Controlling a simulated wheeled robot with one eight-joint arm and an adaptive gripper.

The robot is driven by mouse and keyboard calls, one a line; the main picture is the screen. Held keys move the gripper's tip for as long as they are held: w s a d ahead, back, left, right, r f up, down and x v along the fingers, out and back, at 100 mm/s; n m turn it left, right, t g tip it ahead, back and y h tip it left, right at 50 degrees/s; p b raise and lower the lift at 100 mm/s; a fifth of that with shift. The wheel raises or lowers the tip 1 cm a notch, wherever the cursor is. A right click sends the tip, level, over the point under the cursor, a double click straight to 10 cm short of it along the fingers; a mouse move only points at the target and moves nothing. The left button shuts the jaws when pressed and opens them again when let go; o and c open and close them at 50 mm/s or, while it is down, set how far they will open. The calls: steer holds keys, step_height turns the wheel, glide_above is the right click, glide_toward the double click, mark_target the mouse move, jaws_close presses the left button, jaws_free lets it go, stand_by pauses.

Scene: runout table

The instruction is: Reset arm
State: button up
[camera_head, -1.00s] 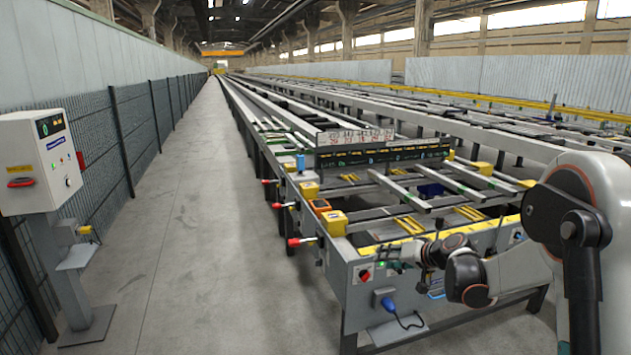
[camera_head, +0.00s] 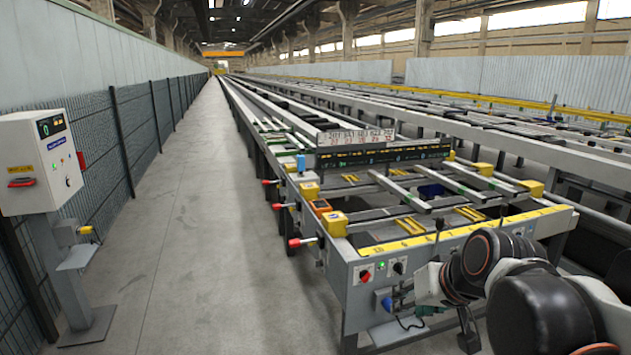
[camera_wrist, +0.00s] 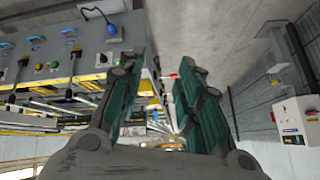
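My gripper (camera_wrist: 152,95) shows in the wrist view with its two green-padded fingers apart and nothing between them. In the head view my arm is folded at the lower right, in front of the end of the runout table (camera_head: 350,292). Part of my gripper (camera_head: 418,312) shows low beside the table's front panel; its fingertips are hard to make out there. In the wrist view the table's panel with buttons and a blue plug (camera_wrist: 113,28) appears tilted at the upper left.
A white control box (camera_head: 38,160) on a post stands at the left by the mesh fence (camera_head: 130,125). It also shows in the wrist view (camera_wrist: 295,118). Red-tipped levers (camera_head: 297,242) stick out from the table's left side. The concrete aisle (camera_head: 190,220) is clear.

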steer(key=s+d+f+h, duration=0.2)
steer(key=s+f, duration=0.1)
steer(key=s, duration=1)
steer(key=shift+s+f, duration=0.2)
steer(key=shift+s, duration=0.05)
stand_by(1.0)
